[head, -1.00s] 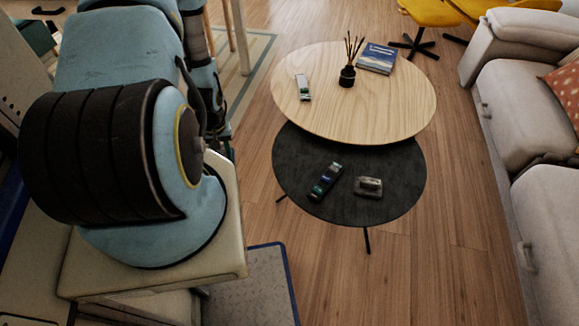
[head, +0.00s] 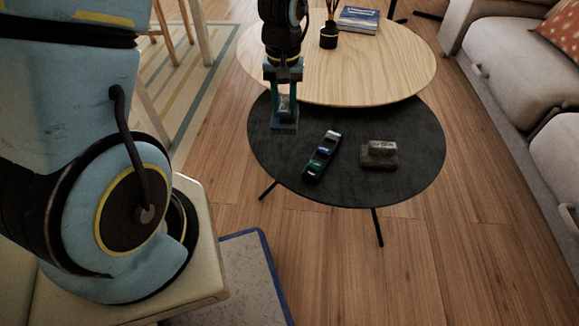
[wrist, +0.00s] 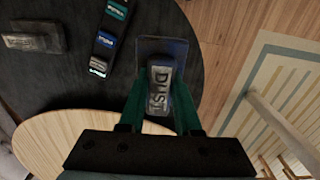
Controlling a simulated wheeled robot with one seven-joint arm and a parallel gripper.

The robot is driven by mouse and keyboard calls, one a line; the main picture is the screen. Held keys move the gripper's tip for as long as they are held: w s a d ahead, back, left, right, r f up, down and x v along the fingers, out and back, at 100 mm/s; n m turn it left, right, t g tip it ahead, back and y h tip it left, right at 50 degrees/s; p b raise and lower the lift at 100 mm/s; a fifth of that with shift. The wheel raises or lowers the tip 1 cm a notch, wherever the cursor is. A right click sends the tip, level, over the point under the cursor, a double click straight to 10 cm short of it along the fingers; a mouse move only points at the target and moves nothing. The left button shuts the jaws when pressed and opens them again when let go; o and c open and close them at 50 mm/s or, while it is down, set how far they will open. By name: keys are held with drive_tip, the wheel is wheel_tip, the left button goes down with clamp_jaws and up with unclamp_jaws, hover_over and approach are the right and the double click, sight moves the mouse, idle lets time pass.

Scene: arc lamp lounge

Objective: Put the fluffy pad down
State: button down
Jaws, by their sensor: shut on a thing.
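The fluffy pad (head: 284,126) is a dark blue-grey pad with a lighter block on top. In the wrist view the block of the pad (wrist: 160,90) reads "DUST". My gripper (head: 284,106) points down with its green fingers shut on that block; the fingers also show in the wrist view (wrist: 161,84). The pad is at the left edge of the low dark round table (head: 300,185). I cannot tell whether it touches the tabletop or hangs just above it.
A dark case with coloured items (head: 322,156) and a grey block-like pad (head: 380,154) lie on the dark table. The higher wooden table (head: 380,75) overlaps its back and holds a reed diffuser (head: 328,36) and a book (head: 358,19). A sofa (head: 505,60) stands right.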

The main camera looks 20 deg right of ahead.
drive_tip(key=shift+s+d+f, duration=0.2)
drive_tip(key=shift+s+d, duration=0.1)
drive_tip(key=shift+s, duration=0.15)
drive_tip(key=shift+s+d+f+b, duration=0.1)
drive_tip(key=shift+s+f+b, duration=0.1)
drive_tip(key=shift+b, duration=0.2)
wheel_tip(320, 180, down, 9)
drive_tip(key=shift+f+b, duration=0.1)
drive_tip(key=shift+b, duration=1.15)
drive_tip(key=shift+f, duration=0.2)
drive_tip(key=c, duration=0.6)
unclamp_jaws()
drive_tip(key=shift+r, duration=0.15)
